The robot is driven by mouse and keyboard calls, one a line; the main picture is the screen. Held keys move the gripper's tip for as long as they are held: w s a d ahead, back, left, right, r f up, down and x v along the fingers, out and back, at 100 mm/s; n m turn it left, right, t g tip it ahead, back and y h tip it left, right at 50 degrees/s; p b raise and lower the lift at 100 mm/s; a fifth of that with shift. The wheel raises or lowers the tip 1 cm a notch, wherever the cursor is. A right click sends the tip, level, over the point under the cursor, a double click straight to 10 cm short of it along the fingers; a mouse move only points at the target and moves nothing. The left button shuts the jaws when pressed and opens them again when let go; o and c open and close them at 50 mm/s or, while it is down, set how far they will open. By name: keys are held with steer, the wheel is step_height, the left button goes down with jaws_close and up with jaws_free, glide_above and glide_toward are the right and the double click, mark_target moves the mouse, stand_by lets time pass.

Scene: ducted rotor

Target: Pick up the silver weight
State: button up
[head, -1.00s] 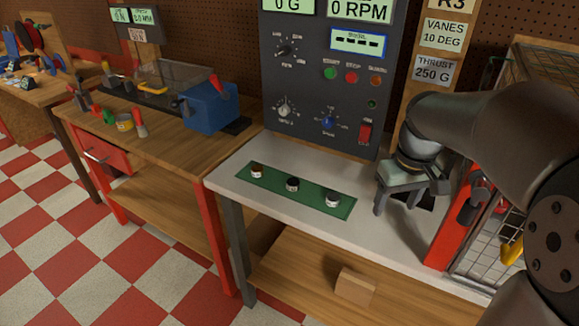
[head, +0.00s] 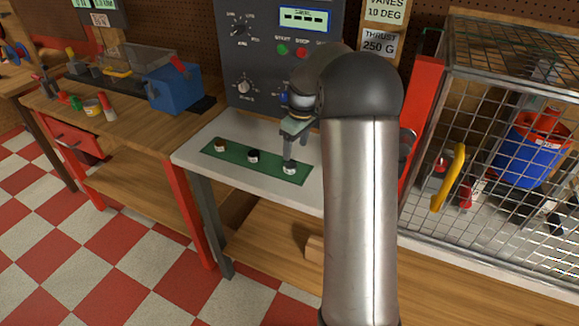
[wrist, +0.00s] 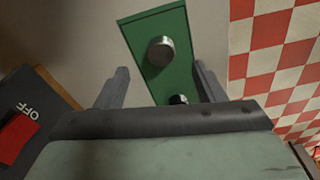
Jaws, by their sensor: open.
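The silver weight (head: 290,168) is a short round cylinder. It stands at the right end of a green mat (head: 272,164) on the pale bench. My gripper (head: 291,150) is just above it, pointing down, open and empty. In the wrist view the silver weight (wrist: 161,51) lies between the lines of the two spread fingers (wrist: 160,80), with no contact visible. A black-topped weight (head: 254,156) stands mid-mat, and its dark top (wrist: 178,99) is partly hidden by the gripper body in the wrist view. A brown-topped weight (head: 220,145) stands at the left end.
A dark control panel (head: 262,75) rises behind the mat. A wire cage (head: 480,150) with a yellow handle (head: 448,178) stands to the right, beside a red post (head: 422,120). A blue block (head: 174,88) sits on the left bench. The bench in front of the mat is clear.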

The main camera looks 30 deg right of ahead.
mark_target(290, 164)
steer(key=f, duration=0.2)
steer(key=w+f+p, duration=0.1)
steer(key=f, duration=0.4)
steer(key=shift+w+a, duration=0.15)
steer(key=shift+a, duration=0.25)
steer(key=c, duration=1.2)
